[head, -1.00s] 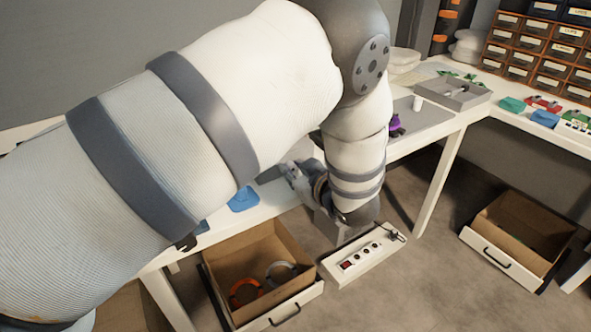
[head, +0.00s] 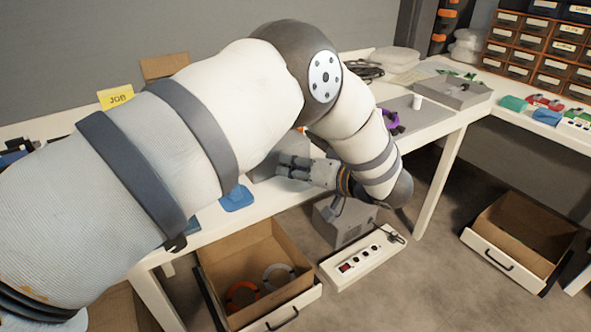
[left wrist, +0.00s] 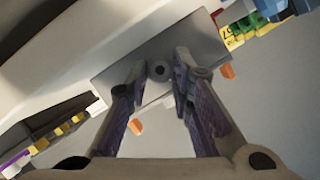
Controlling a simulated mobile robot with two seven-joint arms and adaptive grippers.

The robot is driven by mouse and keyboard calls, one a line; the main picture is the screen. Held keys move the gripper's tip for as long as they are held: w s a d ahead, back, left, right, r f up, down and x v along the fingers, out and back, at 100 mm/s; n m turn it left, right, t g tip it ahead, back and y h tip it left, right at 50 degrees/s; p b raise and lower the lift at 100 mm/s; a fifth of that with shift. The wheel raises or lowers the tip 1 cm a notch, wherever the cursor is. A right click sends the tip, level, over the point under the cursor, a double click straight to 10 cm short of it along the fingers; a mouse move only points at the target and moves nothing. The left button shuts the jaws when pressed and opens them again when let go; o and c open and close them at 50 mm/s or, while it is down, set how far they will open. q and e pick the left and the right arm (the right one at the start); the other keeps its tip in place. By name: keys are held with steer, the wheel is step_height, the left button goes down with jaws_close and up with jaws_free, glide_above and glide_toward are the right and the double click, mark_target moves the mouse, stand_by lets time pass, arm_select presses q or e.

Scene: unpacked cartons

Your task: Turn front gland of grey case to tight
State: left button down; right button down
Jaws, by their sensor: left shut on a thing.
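The grey case (head: 263,168) stands on the white bench in the head view, mostly hidden behind my left arm and gripper. In the left wrist view the case (left wrist: 203,45) fills the upper middle, with small orange pieces at its edges. Its round grey front gland (left wrist: 159,71) faces the camera between my fingertips. My left gripper (head: 282,165) points left at the case in the head view; in the wrist view its two fingers (left wrist: 160,66) sit either side of the gland, shut on it. How tight the gland is cannot be told. My right gripper is out of view.
A blue item (head: 237,198) lies near the bench's front edge. Below are an open drawer (head: 222,262) with rings, a white power strip (head: 362,258) and a grey box (head: 345,224). A grey tray (head: 455,93) stands toward the right.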

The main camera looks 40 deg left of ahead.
arm_select(q)
steer(key=shift+f+m+g+y+b, duration=0.15)
steer(key=shift+m+g+y+b, duration=0.3)
steer(key=shift+m, duration=0.45)
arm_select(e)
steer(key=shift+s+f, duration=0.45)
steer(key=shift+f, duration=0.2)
arm_select(q)
steer(key=c, duration=1.7)
jaws_free()
steer(key=v, duration=1.2)
